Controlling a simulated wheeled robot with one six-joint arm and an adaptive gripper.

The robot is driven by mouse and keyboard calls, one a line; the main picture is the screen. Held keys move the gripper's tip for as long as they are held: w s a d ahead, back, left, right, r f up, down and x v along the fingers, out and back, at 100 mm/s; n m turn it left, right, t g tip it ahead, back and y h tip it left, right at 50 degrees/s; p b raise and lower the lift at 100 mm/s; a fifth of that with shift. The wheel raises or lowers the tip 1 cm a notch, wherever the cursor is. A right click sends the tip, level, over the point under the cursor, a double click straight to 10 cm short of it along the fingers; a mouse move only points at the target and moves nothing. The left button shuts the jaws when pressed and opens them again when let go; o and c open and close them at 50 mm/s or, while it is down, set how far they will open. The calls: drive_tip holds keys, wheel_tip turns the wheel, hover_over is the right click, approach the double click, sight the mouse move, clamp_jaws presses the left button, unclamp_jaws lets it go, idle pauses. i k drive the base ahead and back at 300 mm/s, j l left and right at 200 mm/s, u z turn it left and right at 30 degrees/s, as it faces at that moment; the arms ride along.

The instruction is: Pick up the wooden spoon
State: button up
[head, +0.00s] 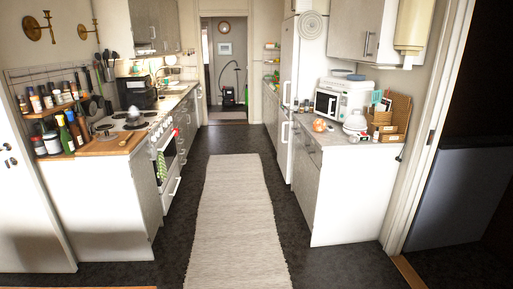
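I cannot make out a wooden spoon for certain in the head view. Several long utensils (103,62) stand or hang by the back of the left counter, mostly dark and too small to tell apart. A wooden board (112,146) lies at the near end of that counter, with a small unclear item on it. The cooker (166,152) is just beyond it, with a kettle-like silver item (134,113) on top. My gripper is not in view.
A pale runner rug (236,220) covers the clear floor between the counters. Bottles (68,132) crowd the left counter's corner. The right counter (313,141) holds a white microwave (328,103) and baskets (396,113). An open doorway (224,70) is at the far end.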

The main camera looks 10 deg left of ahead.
sight(123, 143)
drive_tip(key=i+l+u, duration=0.1)
drive_tip(key=i+u, duration=0.15)
drive_tip(key=i, duration=1.55)
drive_tip(key=i+u, duration=0.15)
drive_tip(key=i, duration=0.45)
drive_tip(key=i+l+u, duration=0.2)
drive_tip(key=i, duration=0.4)
drive_tip(key=i+l+u, duration=0.15)
drive_tip(key=i, duration=0.4)
drive_tip(key=i+u, duration=0.7)
drive_tip(key=i+l+u, duration=0.2)
drive_tip(key=i+u, duration=0.15)
drive_tip(key=i, duration=0.15)
